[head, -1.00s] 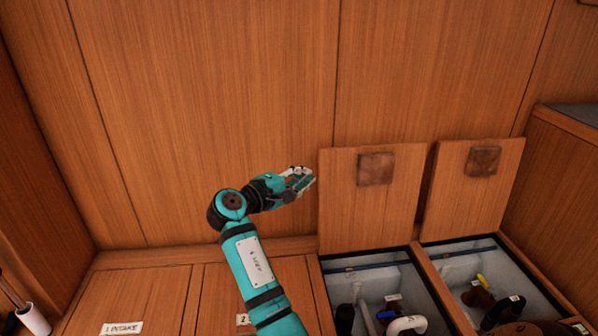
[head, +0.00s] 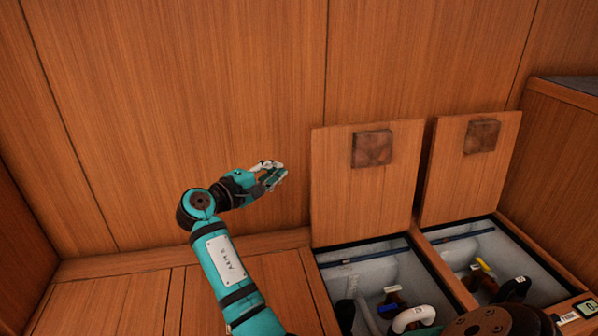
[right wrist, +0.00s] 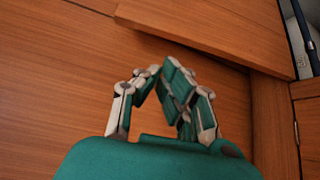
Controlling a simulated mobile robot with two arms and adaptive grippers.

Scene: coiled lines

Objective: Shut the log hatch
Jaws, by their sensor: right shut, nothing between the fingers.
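Two hatches stand open, their wooden lids tipped up near the back wall: a left lid (head: 350,200) and a right lid (head: 455,185), each with a dark square patch. I cannot read which one is the log hatch. My right gripper (head: 272,175) is shut and empty, just left of the left lid and apart from it. In the right wrist view my right gripper (right wrist: 160,80) has its fingertips close together in front of wood, with a lid edge (right wrist: 215,30) beyond them. My left gripper is not in view.
Below the lids are two open bins, left (head: 345,285) and right (head: 465,248), holding pipes and fittings with blue and yellow parts. A wooden cabinet (head: 565,160) stands at the right. Closed floor panels (head: 110,300) lie to the left.

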